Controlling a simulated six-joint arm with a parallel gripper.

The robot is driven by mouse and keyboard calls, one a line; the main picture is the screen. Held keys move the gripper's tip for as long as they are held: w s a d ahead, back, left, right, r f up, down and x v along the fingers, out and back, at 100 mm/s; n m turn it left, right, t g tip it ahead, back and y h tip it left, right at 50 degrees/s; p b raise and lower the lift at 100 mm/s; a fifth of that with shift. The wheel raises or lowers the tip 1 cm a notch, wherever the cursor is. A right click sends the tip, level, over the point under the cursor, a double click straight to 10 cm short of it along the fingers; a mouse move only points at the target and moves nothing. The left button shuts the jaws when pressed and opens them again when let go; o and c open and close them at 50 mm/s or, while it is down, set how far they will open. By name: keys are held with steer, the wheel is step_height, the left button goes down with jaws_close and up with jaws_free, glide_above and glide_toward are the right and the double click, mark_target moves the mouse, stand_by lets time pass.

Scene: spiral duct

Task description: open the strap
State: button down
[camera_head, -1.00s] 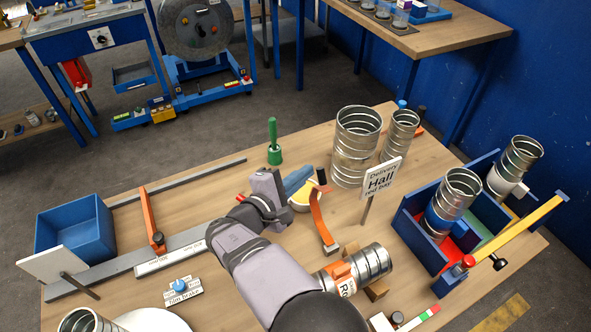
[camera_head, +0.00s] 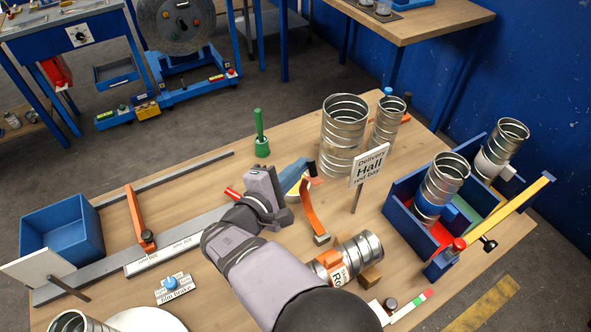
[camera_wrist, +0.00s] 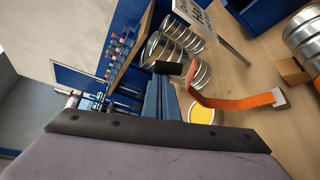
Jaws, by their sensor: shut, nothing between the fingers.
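An orange strap (camera_head: 311,208) curves up from a small grey block (camera_head: 321,239) on the table, right of my gripper. It also shows in the wrist view (camera_wrist: 235,103), with the grey block at its right end. Another orange band (camera_head: 328,263) with a white label lies around the metal duct (camera_head: 358,253) in front; I cannot tell whether it is fastened. My gripper (camera_head: 266,184) is shut and empty, left of the upright strap and apart from it. Its dark edge (camera_wrist: 155,131) fills the lower wrist view.
Behind the strap are a blue piece (camera_head: 292,173) with a black end and a yellow-filled bowl (camera_head: 294,187). A blue bin (camera_head: 62,238) and metal rail (camera_head: 100,276) are left.

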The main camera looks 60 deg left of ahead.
steer(key=shift+d+r+m+t+y+b, duration=0.2)
steer(key=shift+d+m+b, duration=0.1)
steer(key=shift+d+b, duration=0.75)
steer(key=shift+d+r+m+t+y+b, duration=0.1)
steer(key=shift+d+r+m+b, duration=0.15)
steer(key=shift+d+b, duration=0.8)
steer(key=shift+a, duration=0.3)
step_height(320, 180, up, 10)
steer(key=b, duration=0.1)
glide_above(314, 168)
steer(key=v, duration=0.3)
steer(key=shift+s+d+f, duration=0.15)
steer(key=shift+s+f, duration=0.05)
steer(key=shift+w, duration=0.1)
